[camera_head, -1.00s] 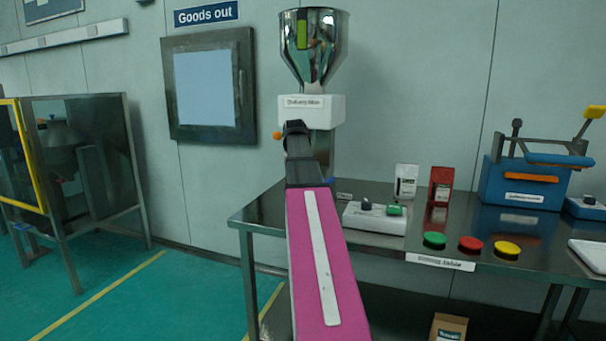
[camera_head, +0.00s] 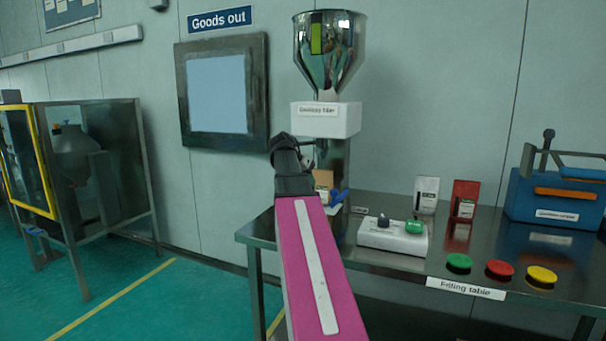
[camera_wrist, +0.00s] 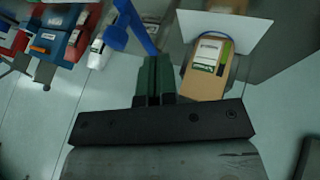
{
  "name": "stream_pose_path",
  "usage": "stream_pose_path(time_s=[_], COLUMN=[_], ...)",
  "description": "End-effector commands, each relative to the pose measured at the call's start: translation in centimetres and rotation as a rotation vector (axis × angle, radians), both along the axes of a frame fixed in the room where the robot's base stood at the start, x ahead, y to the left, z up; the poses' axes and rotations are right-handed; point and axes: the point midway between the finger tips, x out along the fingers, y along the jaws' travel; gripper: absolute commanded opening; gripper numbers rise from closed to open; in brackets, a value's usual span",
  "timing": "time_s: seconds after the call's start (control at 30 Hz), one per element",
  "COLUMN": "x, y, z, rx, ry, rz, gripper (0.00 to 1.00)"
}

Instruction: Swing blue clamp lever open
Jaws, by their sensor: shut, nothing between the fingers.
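The blue clamp lever (camera_wrist: 136,22) shows at the top of the wrist view, with a wide end to the left and a narrow arm slanting down right. In the head view its blue part (camera_head: 338,197) shows beside my arm, under the filler. My gripper (camera_wrist: 153,62) has its green fingers shut together and empty. Its tips appear just below the lever's lower end in the wrist view; I cannot tell whether they touch. A brown pouch (camera_wrist: 205,72) with a white and green label is right of the fingers.
The filler's white block (camera_head: 325,120) and steel hopper (camera_head: 329,45) stand above the pouch. The filling table (camera_head: 400,262) carries a white control box (camera_head: 393,238), coloured buttons, two packets and a blue machine (camera_head: 555,196). Open floor lies left of the table.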

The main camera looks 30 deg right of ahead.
Motion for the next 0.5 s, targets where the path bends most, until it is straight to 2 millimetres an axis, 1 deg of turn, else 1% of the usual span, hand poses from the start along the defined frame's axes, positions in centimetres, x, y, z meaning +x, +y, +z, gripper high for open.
stream_pose_path(time_s=[0.03, 0.13, 0.3, 0.5], x=[-0.2, -0.3, -2.0, -2.9], y=[-0.6, -1.6, -3.3, -4.2], z=[-0.9, -2.4, -2.4, -2.4], rx=[0.002, 0.002, 0.001, 0.002], ry=[0.003, 0.002, -0.001, -0.001], rz=[-0.001, 0.0, -0.002, 0.0], gripper=[0.0, 0.0, 0.0, 0.0])
